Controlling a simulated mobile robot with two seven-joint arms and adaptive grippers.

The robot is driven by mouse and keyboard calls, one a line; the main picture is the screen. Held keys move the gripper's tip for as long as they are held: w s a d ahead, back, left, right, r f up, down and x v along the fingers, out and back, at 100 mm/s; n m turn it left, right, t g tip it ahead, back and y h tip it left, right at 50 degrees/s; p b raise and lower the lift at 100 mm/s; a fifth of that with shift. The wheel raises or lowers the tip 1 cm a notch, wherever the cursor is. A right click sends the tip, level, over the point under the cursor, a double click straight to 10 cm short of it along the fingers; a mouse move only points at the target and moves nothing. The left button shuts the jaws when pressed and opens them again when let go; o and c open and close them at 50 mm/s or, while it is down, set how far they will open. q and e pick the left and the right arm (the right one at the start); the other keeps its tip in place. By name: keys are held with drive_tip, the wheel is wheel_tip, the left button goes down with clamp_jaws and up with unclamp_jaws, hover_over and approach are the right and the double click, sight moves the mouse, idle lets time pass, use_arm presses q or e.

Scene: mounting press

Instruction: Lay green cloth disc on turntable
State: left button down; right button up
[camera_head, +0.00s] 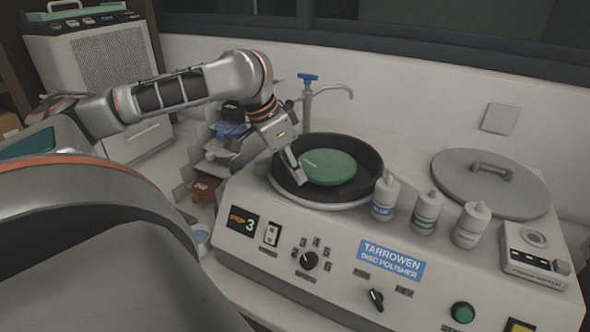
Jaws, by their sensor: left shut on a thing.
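The green cloth disc (331,168) is inside the dark round bowl (366,158) of the disc polisher. It covers the middle of the bowl, and the turntable beneath it is hidden. I cannot tell whether the disc rests flat or hangs slightly above. My left gripper (297,178) reaches down into the bowl from the left and is shut on the disc's left edge. My right gripper is not in view.
Several white bottles (427,212) stand right of the bowl. A grey lid (490,183) with a handle lies farther right. A tap (309,95) rises behind the bowl. Stacked trays (228,135) stand to the left. The polisher's front panel (330,262) carries knobs and switches.

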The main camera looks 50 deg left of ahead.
use_arm(q)
drive_tip(key=c, duration=1.8)
unclamp_jaws()
drive_tip(key=shift+c, duration=0.2)
drive_tip(key=v, duration=1.2)
